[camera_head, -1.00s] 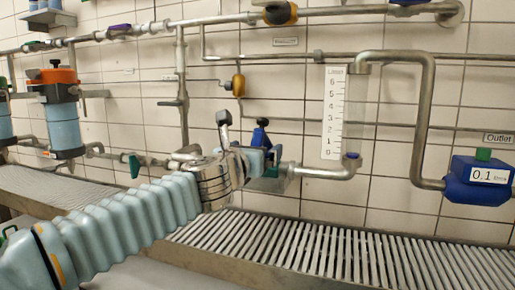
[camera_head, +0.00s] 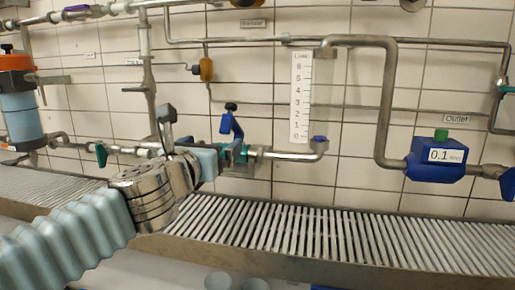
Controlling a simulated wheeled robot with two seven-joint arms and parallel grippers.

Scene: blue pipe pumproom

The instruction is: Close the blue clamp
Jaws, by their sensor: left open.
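The blue clamp (camera_head: 228,122) is a small blue lever with a black knob on top, standing tilted on the pipe below the wall gauge, at the picture's middle left. A teal body (camera_head: 240,160) sits below it on the pipe, partly hidden by my gripper. My left gripper (camera_head: 203,130) is just left of the clamp, with one grey finger upright and a light-blue part near the pipe. It is open and looks empty. A gap shows between the upright finger and the clamp; depth is hard to judge. My right gripper is not in view.
A white scale (camera_head: 301,97) hangs on the tiled wall right of the clamp. A blue meter box (camera_head: 437,157) sits on the pipe at the right. A slatted metal grating (camera_head: 330,230) runs below. An orange-topped blue cylinder (camera_head: 20,110) stands at the left.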

